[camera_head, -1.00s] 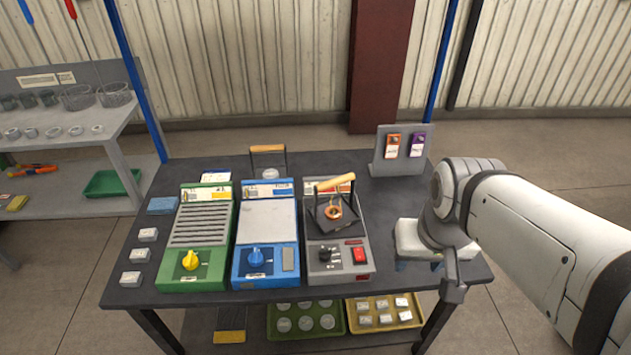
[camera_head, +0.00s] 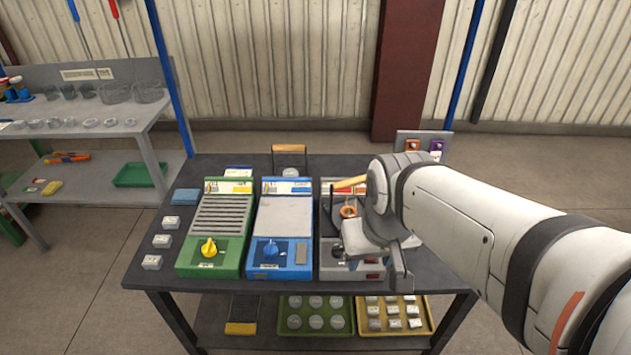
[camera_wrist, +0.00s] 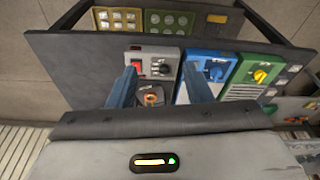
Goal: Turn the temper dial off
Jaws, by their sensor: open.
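Three control units with dials stand on the dark table. The grey unit (camera_head: 327,268) has a black dial (camera_head: 338,252), partly hidden by my arm in the head view. In the wrist view the black dial (camera_wrist: 160,68) lies between my fingers in the picture, beside a red switch (camera_wrist: 137,67). The blue unit has a blue dial (camera_head: 270,249), and the green unit has a yellow dial (camera_head: 208,248). The labels are too small to tell which is the temper dial. My gripper (camera_head: 366,262) is open and empty above the grey unit; contact is not visible.
A wooden-handled holder with a copper-coloured coil (camera_head: 348,211) stands on the back of the grey unit. Small pale blocks (camera_head: 162,241) line the table's left side. A sign stand (camera_head: 424,139) is at the back right. Trays (camera_head: 315,332) lie on the lower shelf.

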